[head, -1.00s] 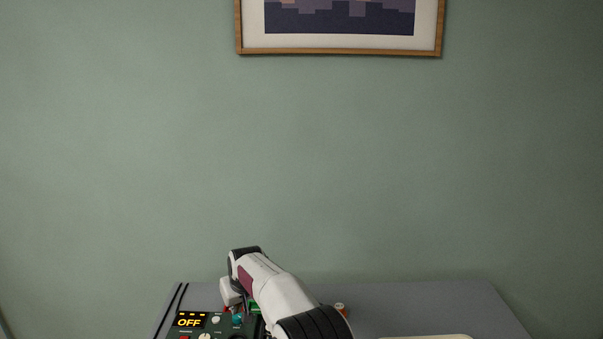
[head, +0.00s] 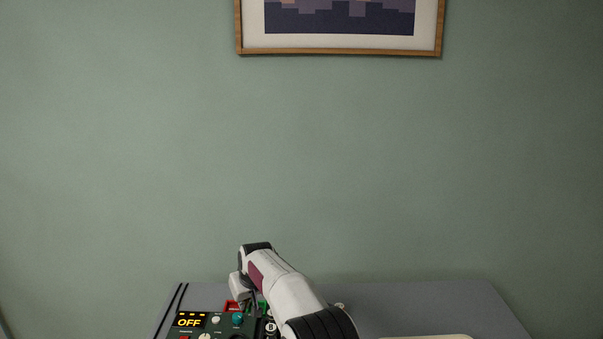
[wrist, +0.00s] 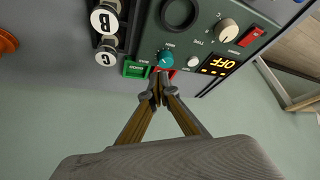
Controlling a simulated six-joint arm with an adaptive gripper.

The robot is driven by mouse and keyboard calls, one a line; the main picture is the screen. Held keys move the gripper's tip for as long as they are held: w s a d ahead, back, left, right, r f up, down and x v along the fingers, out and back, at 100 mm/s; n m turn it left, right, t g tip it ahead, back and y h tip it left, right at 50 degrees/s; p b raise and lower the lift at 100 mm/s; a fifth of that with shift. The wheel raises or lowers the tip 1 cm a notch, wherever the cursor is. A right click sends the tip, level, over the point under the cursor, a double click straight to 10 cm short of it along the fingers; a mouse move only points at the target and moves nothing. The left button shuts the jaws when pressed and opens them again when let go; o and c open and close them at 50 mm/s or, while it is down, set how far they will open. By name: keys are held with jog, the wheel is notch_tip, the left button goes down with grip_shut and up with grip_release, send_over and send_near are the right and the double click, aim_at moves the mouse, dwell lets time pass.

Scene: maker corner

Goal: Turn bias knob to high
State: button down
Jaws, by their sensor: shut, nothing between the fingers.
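The dark green control panel (wrist: 205,50) carries several knobs and a display reading OFF (wrist: 219,65). A teal knob (wrist: 166,58) stands on the panel just beyond my fingertips in the wrist view; it also shows in the head view (head: 238,319). A small white knob (wrist: 192,63) and a larger cream knob (wrist: 228,30) sit beside it. The labels are too small for me to tell which knob is bias. My gripper (wrist: 159,92) is shut and empty close to the teal knob; contact cannot be told. In the head view, my gripper (head: 254,306) is partly hidden.
A green block (wrist: 136,70) and a red part (wrist: 163,73) lie by the panel edge near my fingers. Round B (wrist: 104,19) and C (wrist: 105,57) pieces stand beside the panel. The grey table top (head: 420,305) is largely clear at right.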

jog(key=shift+f, duration=3.1)
jog(key=shift+w+a, duration=0.1)
jog(key=shift+a, duration=0.05)
jog(key=shift+s+a, duration=0.4)
jog(key=shift+a, duration=0.1)
jog(key=shift+s+a, duration=0.15)
jog(key=shift+a, duration=0.4)
jog(key=shift+s+d, duration=0.1)
jog(key=shift+s, duration=0.3)
jog(key=shift+r, duration=3)
